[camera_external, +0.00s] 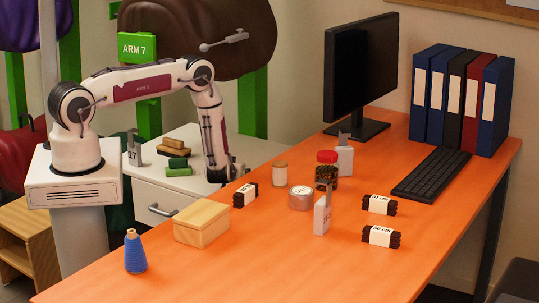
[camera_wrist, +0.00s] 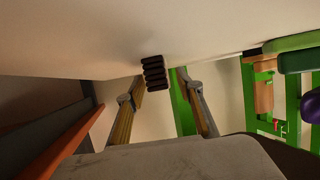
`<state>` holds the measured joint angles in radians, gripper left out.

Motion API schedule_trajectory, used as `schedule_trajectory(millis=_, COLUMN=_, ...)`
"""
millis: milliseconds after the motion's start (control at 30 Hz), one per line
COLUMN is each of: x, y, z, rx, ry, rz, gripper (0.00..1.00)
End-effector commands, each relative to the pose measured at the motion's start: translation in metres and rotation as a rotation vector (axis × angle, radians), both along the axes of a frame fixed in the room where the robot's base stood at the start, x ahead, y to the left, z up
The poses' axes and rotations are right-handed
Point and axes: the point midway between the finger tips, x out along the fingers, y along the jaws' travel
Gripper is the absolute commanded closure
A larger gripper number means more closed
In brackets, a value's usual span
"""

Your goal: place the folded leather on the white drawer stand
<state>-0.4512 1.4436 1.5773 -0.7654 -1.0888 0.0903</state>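The white drawer stand (camera_external: 150,190) is at the left, beside the table. My gripper (camera_external: 220,176) points down at its right part, low over the top. In the wrist view a dark ridged bundle, the folded leather (camera_wrist: 154,74), sits between the tips of my gripper (camera_wrist: 160,80), and the fingers appear closed on it. Whether it touches the stand is hidden. Other dark bundles with white labels lie on the orange table: one near the stand (camera_external: 245,195) and two farther right, a rear one (camera_external: 379,204) and a front one (camera_external: 381,237).
Green rolls (camera_external: 178,167), tan pieces (camera_external: 180,145) and a tag marked 17 (camera_external: 134,152) occupy the stand's left part. A wooden box (camera_external: 202,223), blue thread cone (camera_external: 135,253), tape roll (camera_external: 301,198) and red-lidded jar (camera_external: 327,170) stand on the table (camera_external: 290,265).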

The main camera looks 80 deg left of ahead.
Motion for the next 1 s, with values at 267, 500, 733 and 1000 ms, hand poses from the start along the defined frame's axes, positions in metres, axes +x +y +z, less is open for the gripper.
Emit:
schedule_trajectory(millis=267, x=-0.001, y=-0.006, z=0.005, rx=0.0, ry=0.0, rz=-0.001, gripper=0.64)
schedule_trajectory(millis=500, x=-0.009, y=-0.024, z=0.013, rx=-0.001, ry=0.001, rz=-0.001, gripper=0.64)
schedule_trajectory(millis=733, x=-0.018, y=-0.047, z=0.024, rx=0.0, ry=0.0, rz=-0.002, gripper=0.64)
schedule_trajectory(millis=1000, x=-0.031, y=-0.076, z=0.037, rx=0.001, ry=0.001, rz=-0.002, gripper=0.64)
